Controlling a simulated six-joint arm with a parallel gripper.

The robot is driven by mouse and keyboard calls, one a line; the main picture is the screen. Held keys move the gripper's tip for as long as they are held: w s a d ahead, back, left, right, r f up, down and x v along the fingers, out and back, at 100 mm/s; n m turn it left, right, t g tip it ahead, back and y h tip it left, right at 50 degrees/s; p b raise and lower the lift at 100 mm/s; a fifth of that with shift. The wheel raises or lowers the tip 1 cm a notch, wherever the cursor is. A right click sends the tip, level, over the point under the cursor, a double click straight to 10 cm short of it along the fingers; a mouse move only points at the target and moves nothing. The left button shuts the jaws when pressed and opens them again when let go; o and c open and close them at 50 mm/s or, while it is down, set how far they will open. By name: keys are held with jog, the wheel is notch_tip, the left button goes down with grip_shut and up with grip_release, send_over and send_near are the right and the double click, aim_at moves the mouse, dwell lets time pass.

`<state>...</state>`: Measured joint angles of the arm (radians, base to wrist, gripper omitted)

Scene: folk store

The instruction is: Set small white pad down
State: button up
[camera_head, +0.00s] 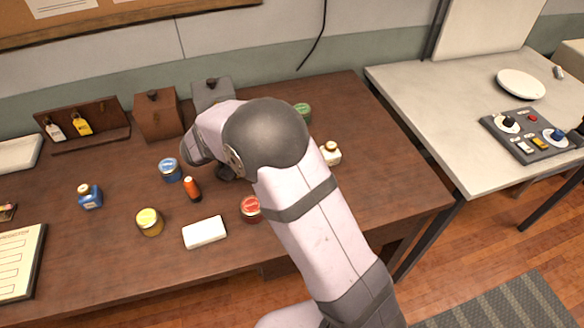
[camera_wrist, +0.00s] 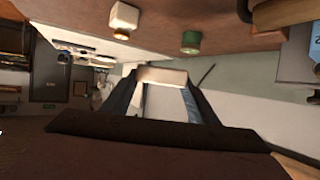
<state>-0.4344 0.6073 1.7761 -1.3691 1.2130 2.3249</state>
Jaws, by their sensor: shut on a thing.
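My gripper (camera_wrist: 161,82) is shut on a small white pad (camera_wrist: 162,75), a pale flat bar between the two fingertips in the wrist view. In the head view my arm covers most of the gripper, and only a dark part of it (camera_head: 226,173) shows over the desk; the held pad is hidden there. A separate white block (camera_head: 205,232) lies flat near the front of the brown desk (camera_head: 120,262).
Near the arm stand an orange bottle (camera_head: 193,188), a blue jar (camera_head: 169,169), a yellow jar (camera_head: 150,222), a red jar (camera_head: 251,208), a green jar (camera_head: 302,112) and a white bottle (camera_head: 330,153). Wooden box (camera_head: 158,117) and grey box (camera_head: 212,94) stand behind. The desk's right part is clear.

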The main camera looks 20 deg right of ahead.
jog(key=shift+s+d+f, duration=0.35)
jog(key=shift+s+f, duration=0.3)
jog(key=shift+s+d+f, duration=0.3)
jog(key=shift+s+f, duration=0.3)
jog(key=shift+s+f+m+g+h, duration=0.2)
jog(key=shift+m+g+h, duration=0.2)
jog(key=shift+m, duration=0.1)
jog(key=shift+w+g, duration=0.1)
jog(key=shift+g, duration=0.3)
jog(key=shift+m, duration=0.4)
jog(key=shift+f+p, duration=1.7)
jog(key=shift+f, duration=3.3)
jog(key=shift+f+b, duration=0.2)
jog(key=shift+b, duration=0.15)
jog(key=o, duration=1.1)
jog(key=shift+r, duration=0.15)
